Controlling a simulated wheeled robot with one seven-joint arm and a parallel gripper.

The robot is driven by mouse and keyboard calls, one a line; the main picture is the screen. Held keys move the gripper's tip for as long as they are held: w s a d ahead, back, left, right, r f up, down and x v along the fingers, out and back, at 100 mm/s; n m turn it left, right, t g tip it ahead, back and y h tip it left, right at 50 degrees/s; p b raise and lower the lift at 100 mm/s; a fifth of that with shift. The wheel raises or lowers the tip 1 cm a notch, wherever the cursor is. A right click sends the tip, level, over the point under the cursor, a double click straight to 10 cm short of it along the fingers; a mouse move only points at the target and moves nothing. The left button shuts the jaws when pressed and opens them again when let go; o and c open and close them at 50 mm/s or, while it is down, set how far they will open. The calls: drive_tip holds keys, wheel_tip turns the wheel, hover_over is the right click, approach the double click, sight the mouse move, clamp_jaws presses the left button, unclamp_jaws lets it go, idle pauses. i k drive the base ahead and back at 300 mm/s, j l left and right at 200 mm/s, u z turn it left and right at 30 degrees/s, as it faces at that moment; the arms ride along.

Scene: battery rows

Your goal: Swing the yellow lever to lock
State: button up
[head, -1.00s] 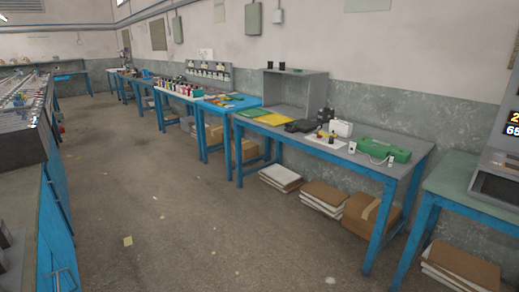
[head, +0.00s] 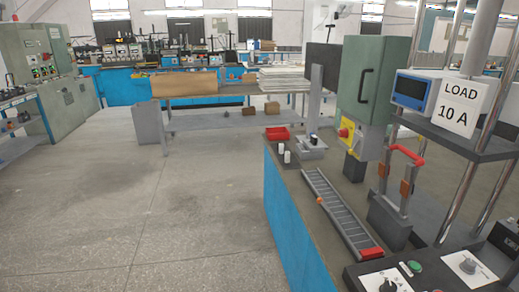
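No clear yellow lever can be made out in the head view. A yellow plate (head: 350,140) with a red knob (head: 344,132) is on the lower front of a green cabinet (head: 374,75), right of centre. To its right stands a grey device with an upright frame and a red handle (head: 408,153) across its top, with orange parts on its sides. Its handle is raised. My gripper is not in view.
A blue-sided bench (head: 290,215) carries a long grey rack (head: 335,203) with a red end and a red tray (head: 277,133). A "LOAD 10 A" sign (head: 460,106) hangs at right. Open concrete floor (head: 150,220) lies at left; a grey bin (head: 147,123) stands beyond it.

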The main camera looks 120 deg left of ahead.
sight(351, 151)
drive_tip(key=u, duration=3.5)
drive_tip(key=j+z, duration=0.15)
drive_tip(key=j, duration=0.8)
drive_tip(key=i+j+z, duration=0.2)
drive_tip(key=i+j, duration=0.15)
drive_tip(key=j, duration=0.25)
drive_tip(key=i+j+z, duration=0.1)
drive_tip(key=j, duration=0.2)
drive_tip(key=i+j+z, duration=0.1)
drive_tip(key=j, duration=0.25)
drive_tip(key=i+j+z, duration=0.1)
drive_tip(key=i+j, duration=0.15)
drive_tip(key=i+j+z, duration=0.1)
drive_tip(key=i, duration=0.25)
drive_tip(key=i+j+z, duration=0.15)
drive_tip(key=i, duration=0.2)
